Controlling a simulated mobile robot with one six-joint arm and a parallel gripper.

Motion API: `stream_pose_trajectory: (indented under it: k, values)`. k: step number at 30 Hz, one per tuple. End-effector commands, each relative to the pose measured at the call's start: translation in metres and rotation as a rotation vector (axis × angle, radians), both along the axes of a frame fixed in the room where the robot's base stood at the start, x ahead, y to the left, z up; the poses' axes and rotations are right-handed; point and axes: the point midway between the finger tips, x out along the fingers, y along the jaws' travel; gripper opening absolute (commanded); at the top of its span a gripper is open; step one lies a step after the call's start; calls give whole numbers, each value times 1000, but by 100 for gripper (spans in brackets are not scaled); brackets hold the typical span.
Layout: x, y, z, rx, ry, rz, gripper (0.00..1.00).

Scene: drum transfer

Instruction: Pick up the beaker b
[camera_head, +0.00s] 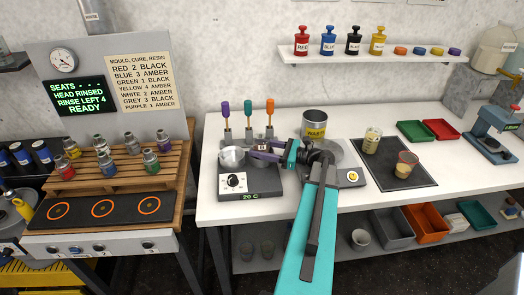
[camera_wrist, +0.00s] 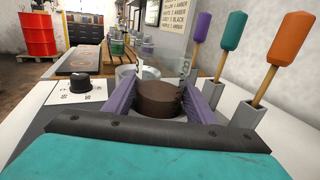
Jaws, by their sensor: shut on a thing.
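Beaker b (camera_wrist: 158,98) is a clear glass beaker holding dark brown material, with a partly visible dark letter on its side. In the wrist view it stands upright between the two purple fingers of my gripper (camera_wrist: 155,103), which press on its sides. In the head view my gripper (camera_head: 266,149) is above the back of the grey hot plate (camera_head: 251,188), which reads 20 C. The beaker is mostly hidden there by the fingers. I cannot tell whether its base touches the plate.
Two other beakers stand on a dark mat (camera_head: 392,181). The front right tabletop is clear.

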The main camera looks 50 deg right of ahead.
Motion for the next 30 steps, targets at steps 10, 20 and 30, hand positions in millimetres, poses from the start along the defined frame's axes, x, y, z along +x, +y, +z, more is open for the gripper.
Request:
stream_pose_trajectory:
  k: [10, 20, 30]
  values:
    - [0, -1, 2, 0, -1, -1, 17]
    - [-1, -1, 9, 0, -1, -2, 17]
    - [-1, -1, 27, -1, -2, -3, 17]
